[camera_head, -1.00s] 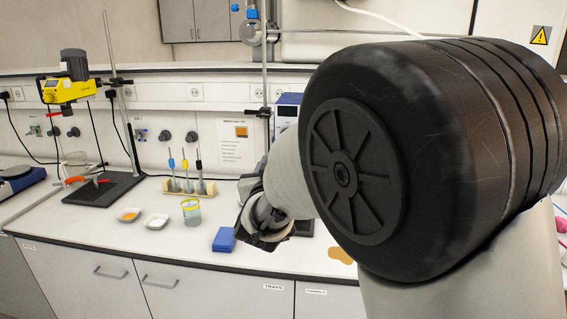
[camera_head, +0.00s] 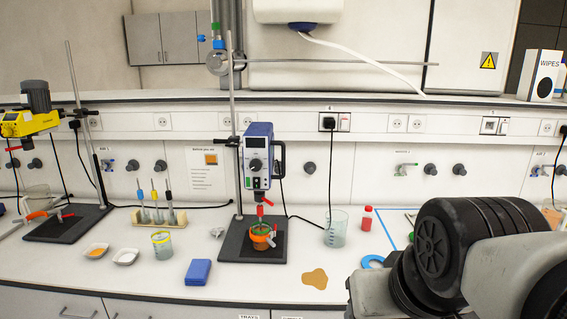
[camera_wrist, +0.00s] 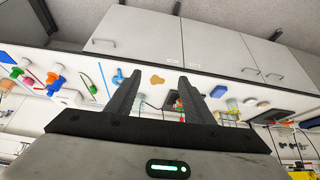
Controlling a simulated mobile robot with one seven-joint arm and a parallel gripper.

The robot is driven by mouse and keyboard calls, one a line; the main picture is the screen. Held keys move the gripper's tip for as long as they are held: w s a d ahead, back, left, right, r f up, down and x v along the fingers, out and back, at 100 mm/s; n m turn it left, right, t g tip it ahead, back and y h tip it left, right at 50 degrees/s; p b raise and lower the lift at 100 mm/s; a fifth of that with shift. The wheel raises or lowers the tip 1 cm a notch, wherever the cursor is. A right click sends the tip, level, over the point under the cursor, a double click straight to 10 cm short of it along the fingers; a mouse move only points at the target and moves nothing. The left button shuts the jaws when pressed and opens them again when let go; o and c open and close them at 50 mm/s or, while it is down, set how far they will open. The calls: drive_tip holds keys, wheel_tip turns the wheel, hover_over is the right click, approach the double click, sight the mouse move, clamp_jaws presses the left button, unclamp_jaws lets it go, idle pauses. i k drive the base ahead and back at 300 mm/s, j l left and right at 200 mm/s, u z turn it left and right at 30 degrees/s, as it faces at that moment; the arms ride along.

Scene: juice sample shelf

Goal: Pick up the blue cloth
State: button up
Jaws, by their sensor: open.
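The blue cloth (camera_head: 198,271) lies as a folded flat pad near the front edge of the white bench, left of the stirrer stand and in front of a small beaker. In the wrist view, which is upside down, the cloth (camera_wrist: 217,91) appears as a small blue patch just right of the right finger. My gripper (camera_wrist: 157,88) is open with nothing between its fingers, well away from the cloth. In the head view my arm is at the lower right, and the gripper itself is out of frame.
The stirrer stand (camera_head: 237,246) with an orange pot (camera_head: 262,236) stands right of the cloth. The beaker (camera_head: 162,244) and white dishes (camera_head: 125,257) are to its left. An orange-brown spill (camera_head: 315,279) lies to the right. A larger beaker (camera_head: 336,228) and red bottle (camera_head: 366,218) stand behind.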

sight(198, 271)
drive_tip(key=i+j, duration=0.15)
drive_tip(key=j, duration=0.2)
drive_tip(key=i+j, duration=0.15)
drive_tip(key=j, duration=0.25)
drive_tip(key=i+j, duration=0.15)
drive_tip(key=j, duration=0.2)
drive_tip(key=i+j, duration=0.15)
drive_tip(key=j, duration=0.25)
drive_tip(key=i+j, duration=0.2)
drive_tip(key=j, duration=0.15)
drive_tip(key=i+j, duration=0.15)
drive_tip(key=j, duration=0.2)
drive_tip(key=z, duration=0.05)
